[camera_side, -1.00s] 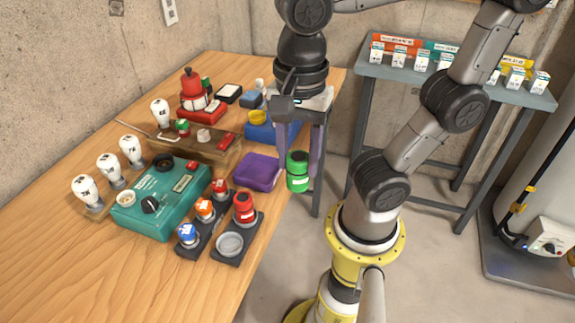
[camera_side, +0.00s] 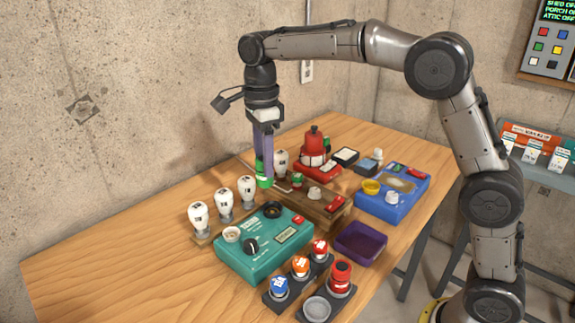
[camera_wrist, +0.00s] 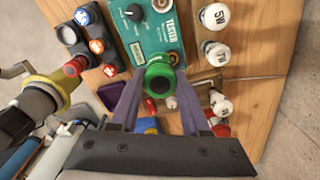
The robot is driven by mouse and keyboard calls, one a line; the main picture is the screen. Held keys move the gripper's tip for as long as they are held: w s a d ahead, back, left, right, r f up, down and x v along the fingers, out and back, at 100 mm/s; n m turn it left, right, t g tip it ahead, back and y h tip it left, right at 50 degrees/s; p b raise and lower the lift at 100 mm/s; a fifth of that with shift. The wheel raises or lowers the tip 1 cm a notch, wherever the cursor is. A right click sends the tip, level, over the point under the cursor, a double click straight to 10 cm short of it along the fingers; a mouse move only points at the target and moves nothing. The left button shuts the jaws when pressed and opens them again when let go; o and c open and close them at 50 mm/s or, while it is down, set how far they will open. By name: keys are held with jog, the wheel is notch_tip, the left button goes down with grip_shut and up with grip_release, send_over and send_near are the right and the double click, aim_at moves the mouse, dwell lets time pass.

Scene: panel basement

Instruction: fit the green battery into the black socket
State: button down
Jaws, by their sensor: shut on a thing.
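My gripper (camera_side: 264,158) is shut on the green battery (camera_side: 264,176), held upright above the table beyond the back edge of the teal tester box (camera_side: 265,248). The battery also shows end-on between the fingers in the wrist view (camera_wrist: 159,84). The tester box has a round black socket (camera_side: 272,210) on its top, near the back right corner. The battery is apart from this socket, up and slightly left of it in the side view. In the wrist view the battery overlaps the near end of the tester box (camera_wrist: 153,38), and the socket is mostly hidden.
White bulbs (camera_side: 223,203) stand left of the tester; another is behind the battery. A wooden block (camera_side: 318,208), purple tray (camera_side: 361,243) and blue box (camera_side: 393,200) lie to the right. Battery holders (camera_side: 317,309) with coloured batteries stand in front. The table's left side is clear.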

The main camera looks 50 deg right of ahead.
jog(key=shift+m, duration=0.5)
jog(key=shift+w+d+f, duration=0.3)
jog(key=shift+d+f, duration=0.35)
jog(key=shift+f, duration=1.05)
jog(key=shift+w+d+f, duration=0.35)
jog(key=shift+d+f, duration=0.25)
jog(key=shift+f, duration=1.05)
jog(key=shift+w+d+f, duration=0.3)
jog(key=shift+d+f, duration=0.35)
jog(key=shift+f, duration=1.05)
jog(key=shift+f, duration=0.55)
jog(key=c, duration=0.7)
grip_release()
jog(key=shift+o, duration=0.2)
jog(key=shift+f, duration=0.1)
notch_tip(320, 180, up, 11)
